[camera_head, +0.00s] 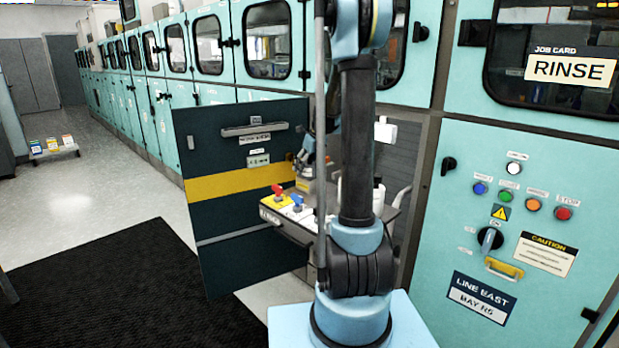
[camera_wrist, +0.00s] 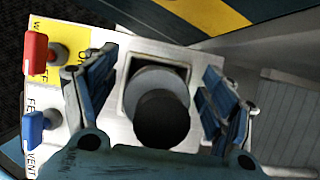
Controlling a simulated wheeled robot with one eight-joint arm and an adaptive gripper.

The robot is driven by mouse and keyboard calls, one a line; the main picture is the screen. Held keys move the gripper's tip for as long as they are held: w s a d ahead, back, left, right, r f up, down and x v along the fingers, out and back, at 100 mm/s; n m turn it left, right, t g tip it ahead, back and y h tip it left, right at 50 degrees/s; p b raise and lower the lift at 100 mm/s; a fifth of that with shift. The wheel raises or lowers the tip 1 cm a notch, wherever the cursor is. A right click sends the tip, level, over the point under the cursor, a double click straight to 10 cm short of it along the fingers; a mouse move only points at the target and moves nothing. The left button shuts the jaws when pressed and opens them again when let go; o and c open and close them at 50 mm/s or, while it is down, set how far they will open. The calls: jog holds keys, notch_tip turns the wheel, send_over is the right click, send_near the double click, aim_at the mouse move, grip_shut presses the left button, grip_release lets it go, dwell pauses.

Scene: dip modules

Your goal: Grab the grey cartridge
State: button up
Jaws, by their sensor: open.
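A grey cylinder with a dark round end, apparently the grey cartridge (camera_wrist: 160,112), stands at a square opening in a white panel (camera_wrist: 118,125) in the wrist view. My gripper (camera_wrist: 158,78) is open, with one blue finger on each side of the cylinder and visible gaps between. In the head view my gripper (camera_head: 305,168) is small, above the panel inside the open cabinet. I cannot make out the cartridge there; my arm and gripper cover much of that area.
A red handle (camera_wrist: 36,54) and a blue handle (camera_wrist: 35,125) stand up left of the opening. The open dark door (camera_head: 235,215) with a yellow band stands left of the panel. Teal cabinet fronts (camera_head: 470,190) flank the bay. A black mat (camera_head: 120,285) lies on open floor.

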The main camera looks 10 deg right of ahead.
jog(key=shift+f, duration=0.1)
jog(key=c, duration=1.4)
jog(key=shift+o, duration=0.2)
